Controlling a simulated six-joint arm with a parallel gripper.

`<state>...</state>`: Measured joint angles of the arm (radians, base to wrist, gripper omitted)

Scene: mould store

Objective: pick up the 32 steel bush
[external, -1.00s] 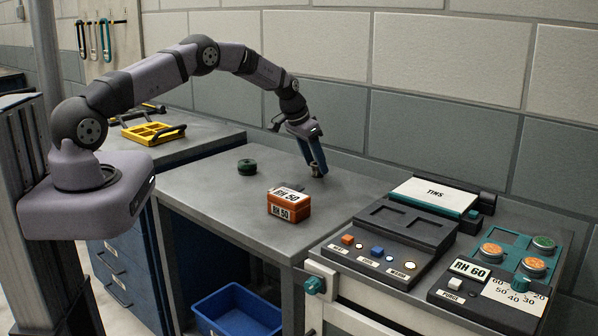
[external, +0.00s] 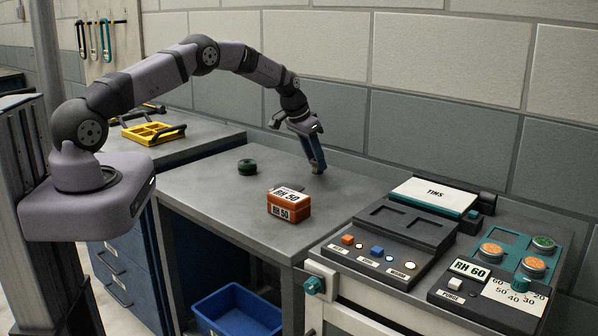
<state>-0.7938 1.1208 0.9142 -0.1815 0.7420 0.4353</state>
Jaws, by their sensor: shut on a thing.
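My gripper (external: 317,169) points down at the far right part of the grey bench, its blue fingers low at the bench top. It is shut on a small grey metal piece at its fingertips, which I take to be the steel bush. The fingers hide most of this piece, and no size mark can be read on it. I cannot tell whether it still touches the bench.
An orange box marked RH 50 (external: 289,207) stands in front of the gripper. A dark green round piece (external: 247,167) lies to the left. Black control panels (external: 385,240) stand at the right. A yellow tray (external: 153,133) is behind left.

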